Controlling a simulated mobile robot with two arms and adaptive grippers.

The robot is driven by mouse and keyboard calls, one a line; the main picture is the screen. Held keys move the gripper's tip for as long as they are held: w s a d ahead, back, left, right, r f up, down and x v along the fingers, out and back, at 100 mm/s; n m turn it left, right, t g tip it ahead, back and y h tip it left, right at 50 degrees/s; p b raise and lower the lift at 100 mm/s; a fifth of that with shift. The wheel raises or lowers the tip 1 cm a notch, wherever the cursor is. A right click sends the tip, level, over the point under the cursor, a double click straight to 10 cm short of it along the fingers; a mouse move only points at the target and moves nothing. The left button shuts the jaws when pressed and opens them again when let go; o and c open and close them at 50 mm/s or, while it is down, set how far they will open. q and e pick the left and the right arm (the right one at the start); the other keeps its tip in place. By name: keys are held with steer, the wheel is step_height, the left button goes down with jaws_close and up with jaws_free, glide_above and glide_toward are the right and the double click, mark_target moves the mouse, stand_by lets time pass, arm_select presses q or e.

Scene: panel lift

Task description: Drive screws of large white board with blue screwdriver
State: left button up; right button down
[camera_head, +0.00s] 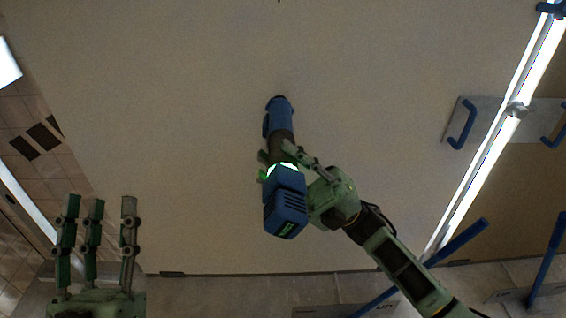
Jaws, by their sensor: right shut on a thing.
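The large white board (200,100) fills most of the head view and looks dull beige-white. The blue screwdriver (286,205) is in my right gripper (290,155), whose green fingers are closed around its dark middle part. A lit green-white ring shows on the tool. Its blue nose points up the picture and overlaps the board; whether the tip touches the board cannot be told. My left gripper (98,225) is at the lower left, with its fingers upright and spread apart, empty. A small dark mark (278,1) at the top edge may be a screw; it is too small to tell.
A bright light strip (490,150) runs diagonally at the right. Blue handles (462,124) on a metal plate and blue bars (456,243) stand at the right and lower right. Small dark clips (172,273) sit at the board's lower edge. A tiled surface shows at the left.

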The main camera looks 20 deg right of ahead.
mark_target(284, 175)
arm_select(q)
steer(key=shift+s+r+t, duration=0.3)
steer(key=shift+r, duration=0.1)
arm_select(e)
steer(key=shift+w+d+r, duration=0.15)
steer(key=shift+w+r, duration=0.05)
steer(key=shift+r, duration=0.05)
arm_select(q)
steer(key=shift+a+f, duration=0.1)
stand_by(1.8)
steer(key=shift+w, duration=0.1)
arm_select(e)
steer(key=shift+s+f, duration=0.1)
steer(key=shift+s, duration=0.5)
steer(key=shift+s+a+p, duration=0.4)
steer(key=shift+s+p, duration=0.05)
steer(key=shift+s, duration=0.15)
steer(key=shift+s+a, duration=0.15)
steer(key=shift+s, duration=0.35)
arm_select(q)
steer(key=w+f+g+y, duration=0.1)
steer(key=w+f+g, duration=0.2)
steer(key=f, duration=0.4)
steer(key=shift+w+f+g+p, duration=0.2)
steer(key=shift+w+g+p, duration=0.15)
steer(key=shift+g, duration=0.45)
arm_select(e)
steer(key=shift+s+a, duration=0.15)
steer(key=shift+s, duration=0.35)
